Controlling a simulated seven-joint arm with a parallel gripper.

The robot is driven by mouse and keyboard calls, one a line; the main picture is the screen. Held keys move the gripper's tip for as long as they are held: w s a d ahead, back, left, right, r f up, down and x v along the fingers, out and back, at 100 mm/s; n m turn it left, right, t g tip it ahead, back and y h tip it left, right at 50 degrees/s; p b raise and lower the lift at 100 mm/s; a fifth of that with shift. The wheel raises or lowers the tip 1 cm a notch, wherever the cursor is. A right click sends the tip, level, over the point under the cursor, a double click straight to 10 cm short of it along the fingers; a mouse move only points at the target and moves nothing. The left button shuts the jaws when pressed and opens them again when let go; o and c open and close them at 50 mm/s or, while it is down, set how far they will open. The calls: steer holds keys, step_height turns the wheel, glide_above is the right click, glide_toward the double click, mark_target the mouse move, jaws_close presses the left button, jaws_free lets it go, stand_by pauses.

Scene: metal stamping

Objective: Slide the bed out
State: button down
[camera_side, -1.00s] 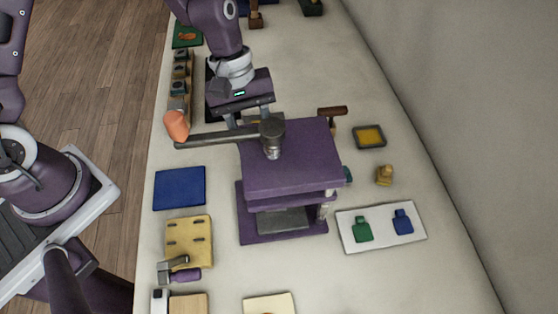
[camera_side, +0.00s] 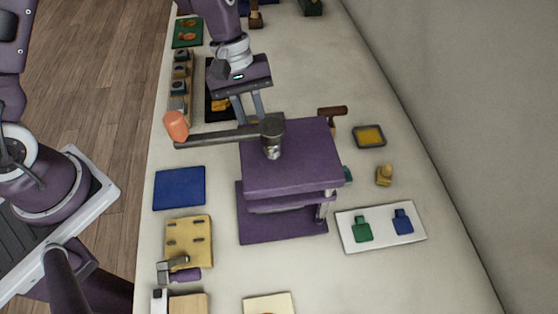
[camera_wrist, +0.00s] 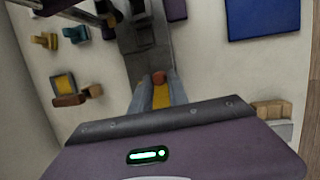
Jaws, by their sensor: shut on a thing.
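The purple press (camera_side: 290,160) stands on the table, its grey lever (camera_side: 215,138) with an orange knob reaching left. In the wrist view, the dark grey bed (camera_wrist: 145,40) lies out in front of my fingers. In the side view the front of the press's base (camera_side: 280,224) shows bare purple, and the bed is hidden behind the press and lever. My gripper (camera_side: 250,118) is on the far side of the press, fingers pointing down. In the wrist view its fingers are closed around a small reddish-brown knob (camera_wrist: 159,77) at the bed's near end; the exact contact is partly hidden.
A blue mat (camera_side: 180,188) and a yellow board (camera_side: 189,242) lie left of the press. A white plate (camera_side: 380,240) with green and blue pieces lies right. A wooden rack (camera_side: 180,90) and black tray (camera_side: 214,112) are near my gripper. A hammer (camera_side: 331,111) lies behind the press.

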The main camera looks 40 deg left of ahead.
steer(key=shift+w+a, duration=0.65)
steer(key=shift+a, duration=0.15)
steer(key=shift+w+a, duration=2.1)
steer(key=shift+w, duration=0.05)
steer(key=shift+w+a, duration=1)
steer(key=c, duration=1.2)
jaws_free()
steer(key=shift+c, duration=0.2)
steer(key=shift+d, duration=0.1)
